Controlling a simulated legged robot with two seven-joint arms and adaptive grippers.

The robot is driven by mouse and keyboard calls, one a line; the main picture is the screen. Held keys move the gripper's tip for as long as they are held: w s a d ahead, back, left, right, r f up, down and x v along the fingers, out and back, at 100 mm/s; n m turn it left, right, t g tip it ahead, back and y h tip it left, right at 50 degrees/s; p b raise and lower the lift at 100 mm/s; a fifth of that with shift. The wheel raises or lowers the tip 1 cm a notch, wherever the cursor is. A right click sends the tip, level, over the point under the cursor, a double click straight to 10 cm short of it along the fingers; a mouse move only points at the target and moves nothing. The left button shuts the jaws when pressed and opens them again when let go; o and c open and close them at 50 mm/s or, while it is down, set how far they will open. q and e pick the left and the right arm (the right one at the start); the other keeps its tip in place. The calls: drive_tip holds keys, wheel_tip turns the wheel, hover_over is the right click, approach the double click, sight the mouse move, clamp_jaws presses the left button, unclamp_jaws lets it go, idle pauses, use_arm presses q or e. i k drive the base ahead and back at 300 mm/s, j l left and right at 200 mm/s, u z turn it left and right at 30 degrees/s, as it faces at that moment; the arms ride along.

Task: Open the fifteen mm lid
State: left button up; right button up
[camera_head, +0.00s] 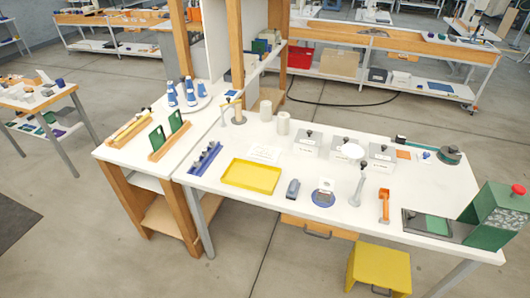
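Three pale grey boxes with lids and dark knobs stand in a row toward the back of the white workbench: a left box (307,146), a middle box (337,149) and a right box (381,157). All three lids look closed. Small labels on their fronts are too small to read, so I cannot tell which is the fifteen mm one. Neither of my grippers is in view.
A yellow tray (251,176), a grey-blue stapler-like tool (293,189), a round blue-based item (323,194) and an orange tool (384,205) lie in front of the boxes. A green machine (497,217) with a red knob stands at the right. White rolls (283,123) stand behind left.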

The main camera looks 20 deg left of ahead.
sight(383, 152)
drive_tip(key=i+l, duration=0.1)
drive_tip(key=i, duration=0.65)
drive_tip(key=i+l, duration=0.1)
drive_tip(key=i, duration=0.6)
